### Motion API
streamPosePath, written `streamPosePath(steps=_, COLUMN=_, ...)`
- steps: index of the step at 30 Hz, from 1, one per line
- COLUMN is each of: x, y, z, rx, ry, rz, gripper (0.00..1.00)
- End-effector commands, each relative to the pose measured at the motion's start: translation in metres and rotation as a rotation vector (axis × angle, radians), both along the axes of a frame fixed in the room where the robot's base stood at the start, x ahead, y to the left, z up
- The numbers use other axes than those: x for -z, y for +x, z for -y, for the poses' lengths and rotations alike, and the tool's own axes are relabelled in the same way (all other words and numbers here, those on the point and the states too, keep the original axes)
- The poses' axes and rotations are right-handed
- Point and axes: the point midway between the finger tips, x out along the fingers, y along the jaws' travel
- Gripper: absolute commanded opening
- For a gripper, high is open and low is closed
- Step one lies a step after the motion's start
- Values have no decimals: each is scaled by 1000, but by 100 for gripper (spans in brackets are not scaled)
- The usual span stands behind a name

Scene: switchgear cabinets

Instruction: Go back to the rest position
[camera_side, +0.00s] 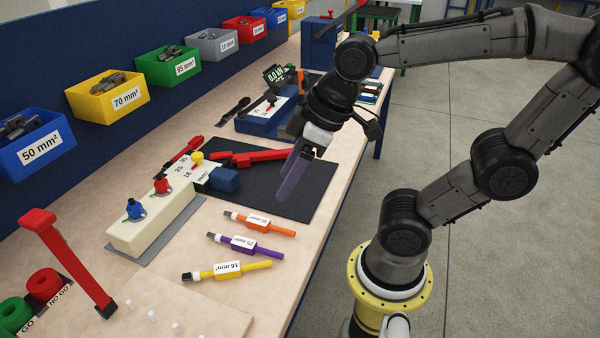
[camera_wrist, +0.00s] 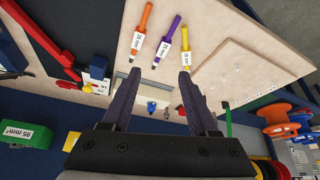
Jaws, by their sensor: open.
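My gripper (camera_side: 302,170) hangs above the dark mat (camera_side: 318,192) on the workbench in the side view, pointing down. In the wrist view my gripper (camera_wrist: 155,80) has its two dark fingers spread wide with nothing between the tips. It is apart from the bench and the tools. The orange (camera_side: 260,223), purple (camera_side: 245,246) and yellow (camera_side: 227,271) labelled cable pieces lie side by side on the bench in front of the mat.
A cream block (camera_side: 150,222) with blue and red knobs stands left of the mat. A red-handled tool (camera_side: 250,158) lies on the mat. Coloured bins (camera_side: 107,97) line the blue back panel. The floor at right is clear.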

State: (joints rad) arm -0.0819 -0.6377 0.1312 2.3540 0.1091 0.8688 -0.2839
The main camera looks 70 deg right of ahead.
Motion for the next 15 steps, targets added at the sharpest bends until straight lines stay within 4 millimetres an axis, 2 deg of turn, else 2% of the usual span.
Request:
streamPosePath(steps=3, x=-1, y=-24, z=23, rx=189, ry=11, rz=35, gripper=60)
streamPosePath(steps=6, x=0, y=-35, z=33, rx=282, ry=19, rz=52, gripper=60)
streamPosePath(steps=15, x=1, y=-38, z=35, rx=313, ry=22, rz=53, gripper=60)
